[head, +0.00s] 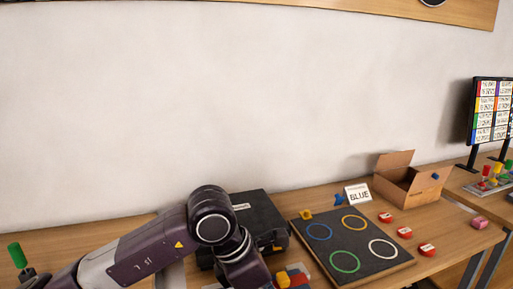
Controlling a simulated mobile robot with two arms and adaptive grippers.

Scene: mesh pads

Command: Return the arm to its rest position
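My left arm (145,252) comes in from the lower left and bends at a round dark joint (212,228) in front of a black case. From there it runs down past the bottom edge of the picture, so its gripper is out of view. My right arm and gripper are not in view.
A black case (262,217) stands behind my arm. A dark board (338,238) with blue, yellow, green and white rings lies to the right. Red blocks (404,232), a "BLUE" card (357,194) and an open cardboard box (402,187) are near it. A green-topped object (17,255) stands far left.

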